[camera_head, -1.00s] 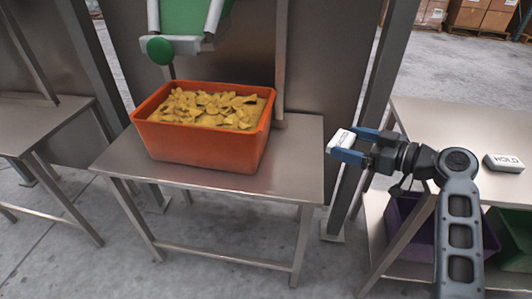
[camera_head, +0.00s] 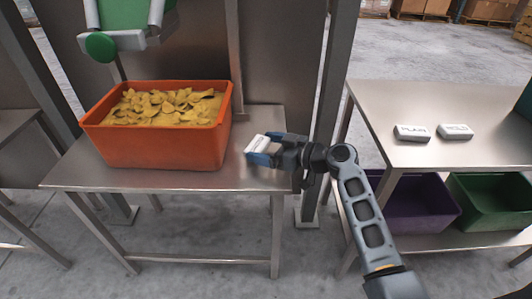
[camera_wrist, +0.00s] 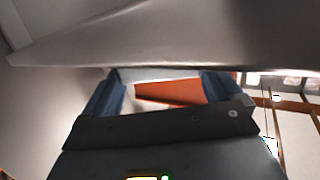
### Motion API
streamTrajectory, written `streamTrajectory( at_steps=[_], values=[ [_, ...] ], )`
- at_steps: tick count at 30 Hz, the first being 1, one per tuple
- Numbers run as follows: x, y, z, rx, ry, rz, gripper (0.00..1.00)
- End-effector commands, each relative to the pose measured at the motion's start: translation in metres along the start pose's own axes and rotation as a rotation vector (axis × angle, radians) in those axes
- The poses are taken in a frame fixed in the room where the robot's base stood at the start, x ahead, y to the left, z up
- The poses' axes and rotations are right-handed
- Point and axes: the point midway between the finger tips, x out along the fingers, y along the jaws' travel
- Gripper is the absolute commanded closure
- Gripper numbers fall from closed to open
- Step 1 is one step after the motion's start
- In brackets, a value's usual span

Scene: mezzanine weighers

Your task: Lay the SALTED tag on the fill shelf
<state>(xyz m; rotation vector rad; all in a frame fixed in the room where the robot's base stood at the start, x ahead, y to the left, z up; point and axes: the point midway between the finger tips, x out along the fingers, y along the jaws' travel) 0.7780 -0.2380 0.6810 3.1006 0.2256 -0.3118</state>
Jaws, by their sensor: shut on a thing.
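A small white tag (camera_head: 257,144) with dark lettering too small to read is held in my gripper (camera_head: 262,155). The blue fingers are shut on it, over the right part of the steel fill shelf (camera_head: 110,178). I cannot tell whether the tag touches the shelf or hangs just above it. An orange crate (camera_head: 160,147) of yellow chips stands on the shelf, left of the tag. In the wrist view the two blue fingers (camera_wrist: 160,92) frame part of the orange crate (camera_wrist: 175,92).
A steel table (camera_head: 430,105) at the right bears a PLAIN tag (camera_head: 412,133) and a HOLD tag (camera_head: 455,132). Purple (camera_head: 415,207) and green (camera_head: 490,200) bins sit beneath. A steel post (camera_head: 330,100) stands between table and shelf. The shelf's front right is bare.

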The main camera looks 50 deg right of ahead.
Motion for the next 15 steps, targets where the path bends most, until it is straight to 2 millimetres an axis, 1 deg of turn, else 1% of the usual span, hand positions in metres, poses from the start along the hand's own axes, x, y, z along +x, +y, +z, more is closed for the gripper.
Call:
streamTrajectory(
  at_steps=[1, 3, 14, 15],
  values=[
    [0.002, 0.000, 0.010, 0.003, -0.001, 0.000, 0.38],
    [0.003, 0.000, 0.017, 0.002, -0.001, 0.000, 0.38],
    [0.004, 0.000, 0.020, 0.000, 0.001, 0.000, 0.38],
    [0.004, 0.000, 0.020, 0.000, 0.001, 0.000, 0.07]
  ],
)
